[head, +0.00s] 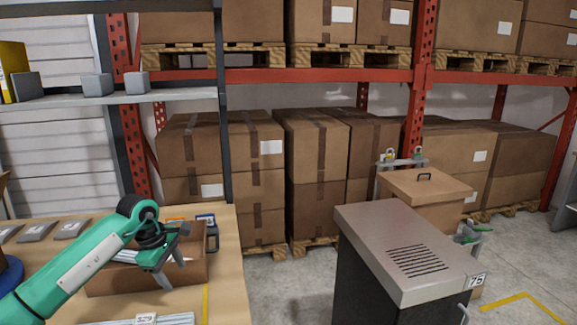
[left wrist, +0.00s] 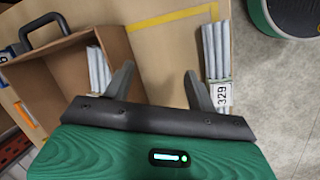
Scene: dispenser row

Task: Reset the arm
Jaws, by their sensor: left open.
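My left arm is green and comes in from the left in the head view. Its left gripper (head: 174,279) is open and hangs over the front right part of an open cardboard box (head: 118,284) on the wooden table (head: 228,290). The left wrist view also shows the left gripper (left wrist: 160,88) with its fingers spread and nothing between them. The same box (left wrist: 122,50) lies at the left there, with a bundle of grey rods (left wrist: 98,66) inside. My right gripper is not in view.
Another grey bundle (left wrist: 215,55) with a label reading 329 (left wrist: 223,95) lies on the table outside the box. A dark cabinet with a grey top (head: 375,235) stands to the right of the table. A shelf (head: 140,97) overhangs the table at the back. Stacked cartons (head: 318,150) fill the racks behind.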

